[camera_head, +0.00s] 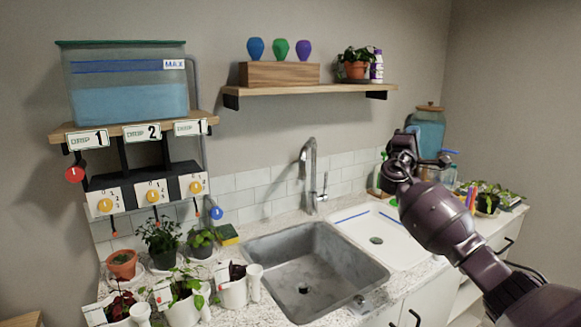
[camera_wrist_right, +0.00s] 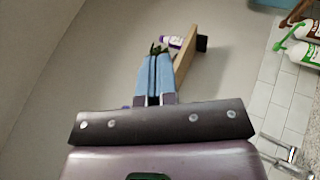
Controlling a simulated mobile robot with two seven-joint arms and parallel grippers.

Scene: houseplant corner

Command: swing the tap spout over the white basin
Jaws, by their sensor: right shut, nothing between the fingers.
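The chrome tap (camera_head: 312,170) stands at the back of the counter, behind the sinks. Its arched spout (camera_head: 303,155) points forward and slightly left, toward the grey basin (camera_head: 262,243). The white basin (camera_head: 402,255) lies to the right of the grey one, with a blue stripe on its rim. My right gripper is raised right of the tap, above the white basin's back side, clear of the tap. In the right wrist view its blue fingers (camera_wrist_right: 156,62) are together and empty. Part of the tap (camera_wrist_right: 285,152) shows there at the lower right. My left gripper is out of view.
A wall shelf (camera_head: 310,89) with a wooden block and a plant is above the tap. A water tank (camera_head: 128,95) and drip valves are at left. Potted plants (camera_head: 182,290) crowd the left counter. A blue jar (camera_head: 427,130) and bottles stand behind my right arm.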

